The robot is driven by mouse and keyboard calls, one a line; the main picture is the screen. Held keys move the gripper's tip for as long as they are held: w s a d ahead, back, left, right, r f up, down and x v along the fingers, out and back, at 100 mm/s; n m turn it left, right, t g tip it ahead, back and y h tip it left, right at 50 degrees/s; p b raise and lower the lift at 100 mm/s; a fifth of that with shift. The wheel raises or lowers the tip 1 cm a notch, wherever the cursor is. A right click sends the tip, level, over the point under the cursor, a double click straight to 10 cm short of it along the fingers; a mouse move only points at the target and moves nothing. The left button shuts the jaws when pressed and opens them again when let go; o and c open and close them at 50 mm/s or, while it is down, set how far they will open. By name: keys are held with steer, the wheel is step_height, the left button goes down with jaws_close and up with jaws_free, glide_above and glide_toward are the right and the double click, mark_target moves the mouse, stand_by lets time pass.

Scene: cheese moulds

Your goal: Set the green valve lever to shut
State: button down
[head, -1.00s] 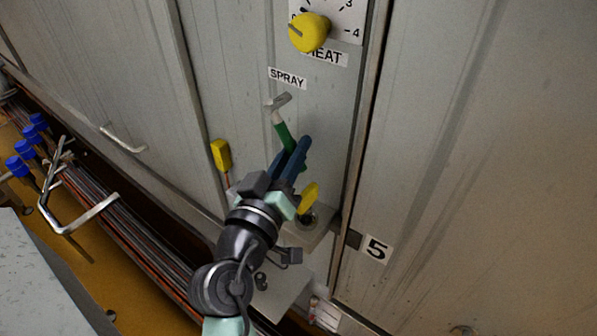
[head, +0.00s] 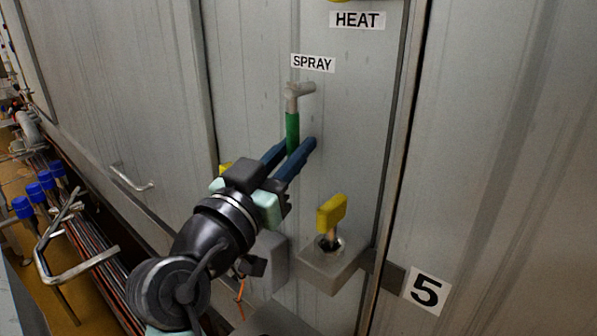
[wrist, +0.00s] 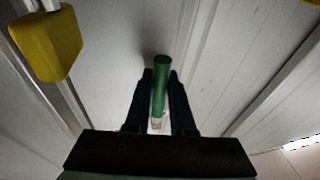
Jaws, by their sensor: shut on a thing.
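The green valve lever (head: 292,132) hangs down from a grey metal fitting below the SPRAY label (head: 313,64) on the metal wall panel. It points about straight down in the head view. My gripper (head: 300,144) has its blue fingers on either side of the lever's lower part and is shut on it. The lever's lowest part is hidden by the fingers in the head view.
A yellow-handled lever (head: 331,212) stands on a grey box (head: 332,265) to the right below my gripper. A label 5 (head: 427,291) is at lower right; blue-capped pipes (head: 40,188) run at left.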

steer(key=shift+w+a, duration=0.1)
steer(key=shift+a, duration=0.05)
stand_by(0.4)
steer(key=c, duration=0.8)
jaws_free()
steer(key=shift+o, duration=0.2)
steer(key=b+v, duration=0.2)
steer(key=v, duration=1.1)
steer(key=shift+b, duration=0.4)
